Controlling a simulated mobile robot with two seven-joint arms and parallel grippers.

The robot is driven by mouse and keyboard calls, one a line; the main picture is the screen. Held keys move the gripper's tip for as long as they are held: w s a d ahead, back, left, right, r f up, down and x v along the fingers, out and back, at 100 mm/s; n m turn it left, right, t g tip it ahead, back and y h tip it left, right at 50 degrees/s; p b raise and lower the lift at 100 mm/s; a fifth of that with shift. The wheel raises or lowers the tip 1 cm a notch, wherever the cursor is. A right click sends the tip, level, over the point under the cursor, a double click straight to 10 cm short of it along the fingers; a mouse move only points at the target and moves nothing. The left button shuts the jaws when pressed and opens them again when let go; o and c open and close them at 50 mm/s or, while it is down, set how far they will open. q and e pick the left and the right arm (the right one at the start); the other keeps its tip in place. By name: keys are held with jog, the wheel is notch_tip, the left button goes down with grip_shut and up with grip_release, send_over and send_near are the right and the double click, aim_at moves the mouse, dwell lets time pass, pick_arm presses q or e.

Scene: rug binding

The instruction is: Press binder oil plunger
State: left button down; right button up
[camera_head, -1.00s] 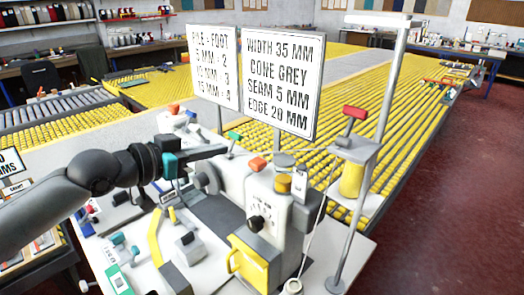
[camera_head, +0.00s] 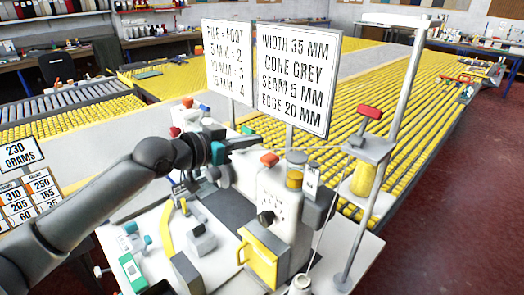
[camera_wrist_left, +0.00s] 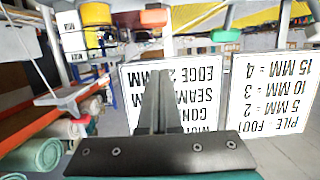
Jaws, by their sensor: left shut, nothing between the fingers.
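The binder (camera_head: 262,200) is a white and grey machine on a pale table. An orange-red button (camera_head: 269,160) sits on its top. Beside it is an amber cup with a grey cap (camera_head: 295,177); I cannot tell for sure which of them is the oil plunger. My left gripper (camera_head: 255,143) is shut and empty, just above and left of the orange-red button, apart from it in the picture. In the left wrist view, upside down, the shut fingers (camera_wrist_left: 160,100) point toward the signs; the orange-red button (camera_wrist_left: 153,17) shows beyond. My right gripper is out of view.
Two sign boards (camera_head: 292,80) stand behind the machine. A post with a shelf and red-topped lever (camera_head: 369,113) rises at the right. A yellow box-like part (camera_head: 258,258) is at the machine's front. Yellow roller tables (camera_head: 400,95) fill the back; the red floor at right is clear.

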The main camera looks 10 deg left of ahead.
aim_at(270, 159)
pick_arm(q)
jog(key=w+d+f, duration=0.2)
jog(key=f, duration=0.1)
jog(key=shift+w+f, duration=0.1)
jog(key=shift+w, duration=0.3)
jog(key=shift+f, duration=0.9)
